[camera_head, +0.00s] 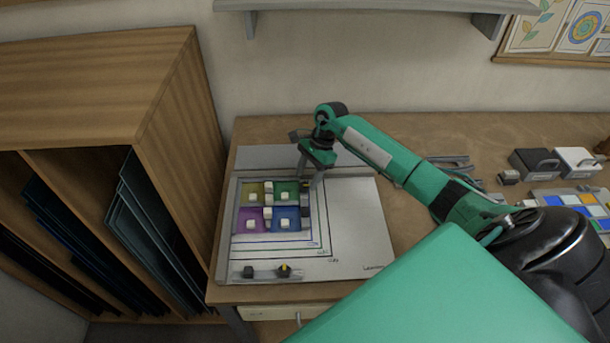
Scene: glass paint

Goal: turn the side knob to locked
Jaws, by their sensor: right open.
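A pale board (360,232) lies on the wooden table, holding colored glass panes (254,224) in yellow, green, pink and blue, each with a small white block on it. Two small dark knobs sit on a strip along the board's front edge: a plain one (248,271) and one with a yellow mark (284,270). I cannot tell which is the side knob, or its setting. My right gripper (314,181) is open above the upper right corner of the panes, apart from the front knobs. The arm hides part of the board's back edge. My left gripper is out of view.
A wooden rack (178,150) with upright dark sheets stands left of the table. A black box (533,163), a white box (577,162) and a tray of colored squares (575,200) lie at the right. A shelf (375,5) hangs above. The board's front right is clear.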

